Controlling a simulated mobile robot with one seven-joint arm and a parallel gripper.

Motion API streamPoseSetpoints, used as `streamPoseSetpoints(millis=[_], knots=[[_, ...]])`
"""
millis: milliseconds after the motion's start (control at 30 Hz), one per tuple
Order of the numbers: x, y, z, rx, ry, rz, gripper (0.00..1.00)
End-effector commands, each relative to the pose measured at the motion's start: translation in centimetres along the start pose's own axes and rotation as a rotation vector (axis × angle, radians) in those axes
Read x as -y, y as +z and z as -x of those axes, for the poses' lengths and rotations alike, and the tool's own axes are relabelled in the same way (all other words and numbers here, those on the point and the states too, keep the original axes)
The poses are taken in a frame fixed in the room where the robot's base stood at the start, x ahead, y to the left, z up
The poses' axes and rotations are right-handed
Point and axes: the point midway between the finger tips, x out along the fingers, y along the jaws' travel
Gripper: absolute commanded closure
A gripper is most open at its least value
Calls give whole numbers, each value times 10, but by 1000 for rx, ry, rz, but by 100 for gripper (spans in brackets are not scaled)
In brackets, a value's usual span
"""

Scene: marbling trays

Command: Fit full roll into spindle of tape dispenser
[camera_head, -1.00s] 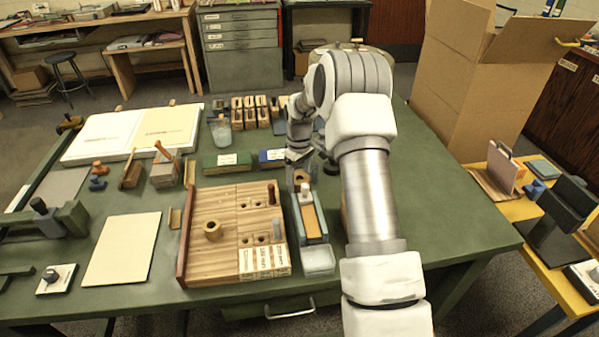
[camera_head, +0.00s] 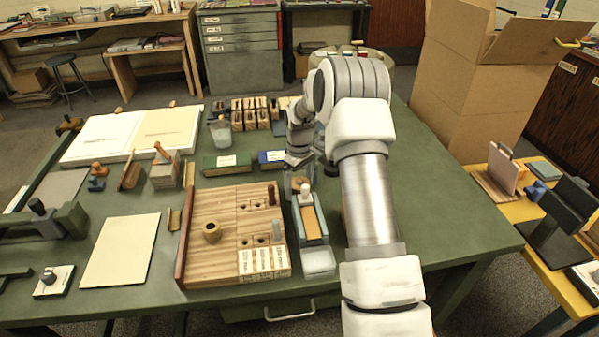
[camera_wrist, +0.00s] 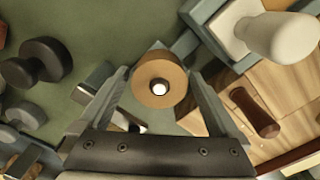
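A brown tape roll (camera_wrist: 160,80) sits between the two fingers of my gripper (camera_wrist: 160,85) in the wrist view. The fingertips appear to press on its sides. A white round spot shows in the middle of its hole. In the head view my gripper (camera_head: 299,175) points down at the far end of a blue-grey tray-like holder (camera_head: 325,236), which has an ochre bed. An edge of this holder (camera_wrist: 185,42) passes just above the roll in the wrist view. I cannot clearly make out the dispenser's spindle; the gripper and roll hide that area.
A wooden board (camera_head: 205,262) with pegs and blocks lies left of the holder. A pale peg (camera_wrist: 280,38) stands close to the roll. Dark spool-like pieces (camera_wrist: 35,65) stand on the other side. The green table's right part (camera_head: 455,215) is bare. A cardboard box (camera_head: 480,100) stands behind.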

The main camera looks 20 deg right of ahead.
Motion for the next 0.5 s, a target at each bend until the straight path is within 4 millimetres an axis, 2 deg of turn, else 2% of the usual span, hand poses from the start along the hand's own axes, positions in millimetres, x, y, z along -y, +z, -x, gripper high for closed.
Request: streamPoseSetpoints(millis=[167, 267, 367, 500], knots=[[-1, 0, 3, -2, 2, 0, 0], [-1, -1, 12, -3, 3, 0, 0], [-1, -1, 30, -5, 5, 0, 0], [-1, -1, 64, -5, 5, 0, 0]])
